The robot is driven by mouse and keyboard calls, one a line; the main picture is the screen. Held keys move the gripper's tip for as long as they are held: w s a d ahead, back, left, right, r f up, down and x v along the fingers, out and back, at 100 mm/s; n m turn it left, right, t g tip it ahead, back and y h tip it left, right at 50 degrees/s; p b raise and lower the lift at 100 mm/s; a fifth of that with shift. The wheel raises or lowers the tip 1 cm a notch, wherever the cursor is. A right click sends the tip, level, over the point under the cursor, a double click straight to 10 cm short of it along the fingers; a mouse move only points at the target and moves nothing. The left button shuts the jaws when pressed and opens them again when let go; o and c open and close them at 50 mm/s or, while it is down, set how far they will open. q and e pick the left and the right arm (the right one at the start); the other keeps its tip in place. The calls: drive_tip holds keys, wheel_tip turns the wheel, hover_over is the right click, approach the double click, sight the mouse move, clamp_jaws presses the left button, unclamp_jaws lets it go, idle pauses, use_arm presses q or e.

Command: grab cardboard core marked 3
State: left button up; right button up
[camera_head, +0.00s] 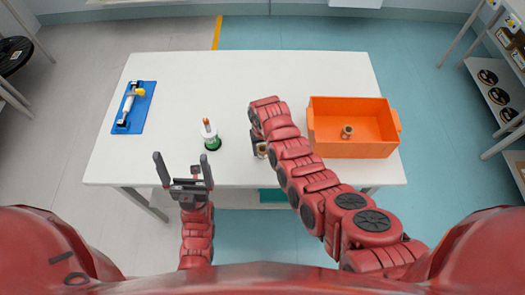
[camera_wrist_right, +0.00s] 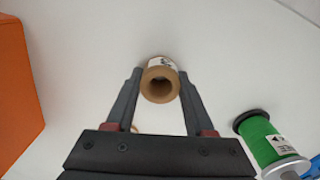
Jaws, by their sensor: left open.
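A brown cardboard core (camera_wrist_right: 160,84) stands between the fingers of my right gripper (camera_wrist_right: 159,77), which press against both its sides. Its white label carries a dark mark that I cannot read. In the head view this core (camera_head: 261,150) shows beside the end of my right arm, over the table's front half; the arm partly hides the gripper there. A second brown core (camera_head: 347,132) is inside the orange bin (camera_head: 352,149); I cannot read its mark. My left gripper (camera_head: 181,160) is open and empty at the table's front left edge.
A green spool (camera_wrist_right: 265,138) stands on the white table (camera_head: 190,85), left of my right arm in the head view. A blue mat (camera_head: 149,98) with a white and yellow tool lies at the far left. Shelves stand at the right. The table's back middle is clear.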

drive_tip(key=c, duration=0.7)
drive_tip(key=shift+w+r, duration=0.1)
drive_tip(key=shift+r, duration=0.05)
